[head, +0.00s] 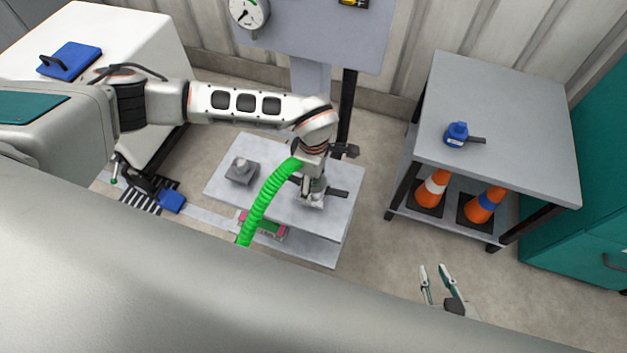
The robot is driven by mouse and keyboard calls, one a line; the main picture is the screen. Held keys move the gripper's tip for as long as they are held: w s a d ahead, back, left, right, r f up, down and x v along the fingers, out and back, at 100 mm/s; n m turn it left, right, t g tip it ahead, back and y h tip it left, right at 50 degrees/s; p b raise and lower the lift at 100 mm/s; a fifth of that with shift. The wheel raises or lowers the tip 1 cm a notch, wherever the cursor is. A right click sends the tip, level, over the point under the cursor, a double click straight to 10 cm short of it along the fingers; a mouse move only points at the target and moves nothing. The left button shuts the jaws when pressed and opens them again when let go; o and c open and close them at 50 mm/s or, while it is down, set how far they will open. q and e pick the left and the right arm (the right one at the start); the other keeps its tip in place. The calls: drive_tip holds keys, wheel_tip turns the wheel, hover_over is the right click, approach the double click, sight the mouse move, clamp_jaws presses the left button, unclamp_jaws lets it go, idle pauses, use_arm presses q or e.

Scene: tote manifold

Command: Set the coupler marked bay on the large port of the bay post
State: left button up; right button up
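My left gripper (313,192) points down over the right part of a low grey table. A bright green ribbed hose (262,200) runs from beside this gripper down to the left. Any coupler at the hose end is hidden by the gripper and wrist, and no "bay" marking is readable. A dark base (337,193) shows under and beside the gripper; what stands on it is mostly covered. A grey port on a dark square base (241,172) stands at the table's left, apart from the gripper. My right gripper (436,274) is open and empty, low at the right.
The low table (225,150) has a lower shelf with a pink-and-green item (262,226). A right-hand table (500,90) bears a blue capped object (457,132), with orange cones (434,187) below. A gauge panel (320,25) stands behind. A white cabinet (120,30) stands left.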

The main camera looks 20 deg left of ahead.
use_arm(q)
drive_tip(key=shift+r, duration=0.1)
wheel_tip(320, 180, up, 12)
drive_tip(key=shift+f, duration=0.1)
use_arm(e)
drive_tip(key=shift+s+f, duration=0.1)
drive_tip(key=shift+s, duration=0.1)
idle(0.4)
